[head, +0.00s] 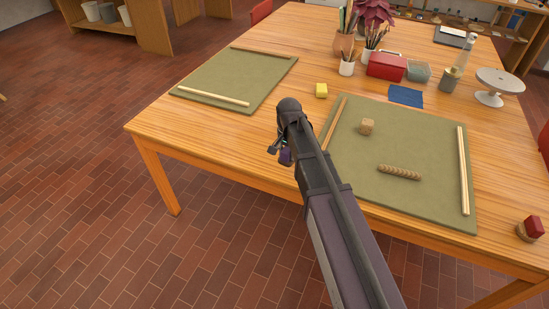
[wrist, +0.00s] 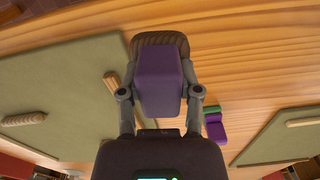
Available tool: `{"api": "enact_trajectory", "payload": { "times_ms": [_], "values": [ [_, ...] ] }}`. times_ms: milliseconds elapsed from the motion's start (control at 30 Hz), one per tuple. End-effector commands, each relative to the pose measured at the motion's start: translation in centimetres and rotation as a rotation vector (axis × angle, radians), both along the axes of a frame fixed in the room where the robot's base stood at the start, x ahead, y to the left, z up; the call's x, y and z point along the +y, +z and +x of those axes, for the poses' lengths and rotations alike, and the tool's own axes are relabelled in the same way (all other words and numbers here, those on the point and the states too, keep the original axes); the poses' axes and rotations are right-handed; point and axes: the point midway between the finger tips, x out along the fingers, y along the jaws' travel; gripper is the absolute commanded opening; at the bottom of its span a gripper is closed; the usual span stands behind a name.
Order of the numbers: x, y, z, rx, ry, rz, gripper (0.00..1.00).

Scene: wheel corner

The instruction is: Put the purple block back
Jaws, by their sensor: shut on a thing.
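My gripper (wrist: 160,90) is shut on a purple block (wrist: 158,75), with one finger on each side of it. In the head view the purple block (head: 286,157) shows partly beside my gripper, near the front of the table between the two mats. A brown, rounded thing (wrist: 160,38) shows just beyond the held block in the wrist view; I cannot tell whether they touch. A second purple piece (wrist: 215,131) with a green piece (wrist: 211,109) beside it lies on the table, right of my gripper in the wrist view.
Another green mat (head: 235,80) lies at left. A red-topped round thing (head: 530,228) stands at the right edge.

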Motion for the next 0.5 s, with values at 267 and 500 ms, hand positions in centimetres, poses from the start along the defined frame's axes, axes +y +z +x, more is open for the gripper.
{"api": "enact_trajectory", "payload": {
  "times_ms": [267, 500],
  "values": [
    [-2.3, -1.5, -4.0, 0.000, 0.042, 0.000, 0.07],
    [-2.3, -1.4, -4.0, 0.000, 0.044, 0.000, 0.07]
  ]
}}
